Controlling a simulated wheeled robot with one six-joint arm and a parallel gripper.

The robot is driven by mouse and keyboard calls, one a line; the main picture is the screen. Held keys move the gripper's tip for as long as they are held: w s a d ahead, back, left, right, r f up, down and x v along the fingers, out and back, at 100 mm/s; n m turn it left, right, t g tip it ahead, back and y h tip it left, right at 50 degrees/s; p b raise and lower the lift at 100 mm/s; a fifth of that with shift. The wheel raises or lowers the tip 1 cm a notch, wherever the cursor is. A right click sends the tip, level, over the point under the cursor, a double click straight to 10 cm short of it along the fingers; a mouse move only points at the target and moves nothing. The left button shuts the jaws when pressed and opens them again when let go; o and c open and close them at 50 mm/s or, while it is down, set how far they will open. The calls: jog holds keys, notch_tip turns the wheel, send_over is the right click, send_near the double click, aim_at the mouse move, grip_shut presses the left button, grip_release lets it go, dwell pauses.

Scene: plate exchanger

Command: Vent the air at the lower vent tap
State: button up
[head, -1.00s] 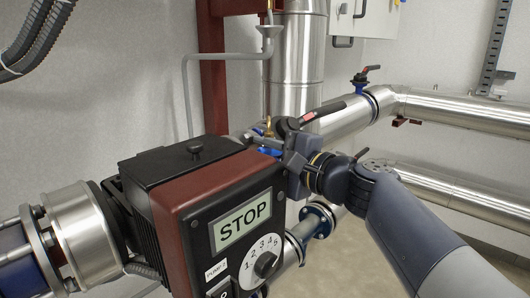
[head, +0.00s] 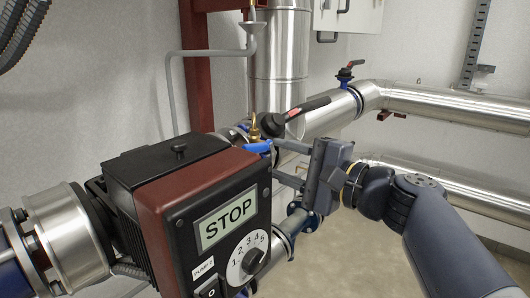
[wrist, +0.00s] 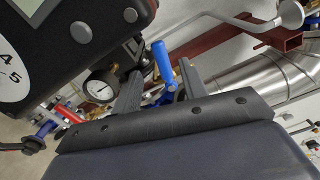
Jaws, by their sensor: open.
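A small brass tap (head: 254,131) with a blue lever (head: 258,147) stands just behind the pump box in the head view; it looks like the vent tap. My gripper (head: 277,160) is open, its two fingers pointing left at the tap from the right. In the wrist view the blue lever (wrist: 162,62) shows between the two open fingers (wrist: 160,84), with space on both sides. I cannot tell whether a finger touches it. The tap's lower part is hidden behind the pump box and fingers.
The red and black pump box (head: 215,215) with a STOP display stands close left of my gripper. A black valve lever with a red mark (head: 300,110) lies just above the fingers. A pressure gauge (wrist: 100,87) is beside one finger. A grey funnel pipe (head: 205,53) hangs behind.

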aim_at(259, 147)
jog(key=shift+v, duration=1.4)
jog(key=shift+c, duration=0.3)
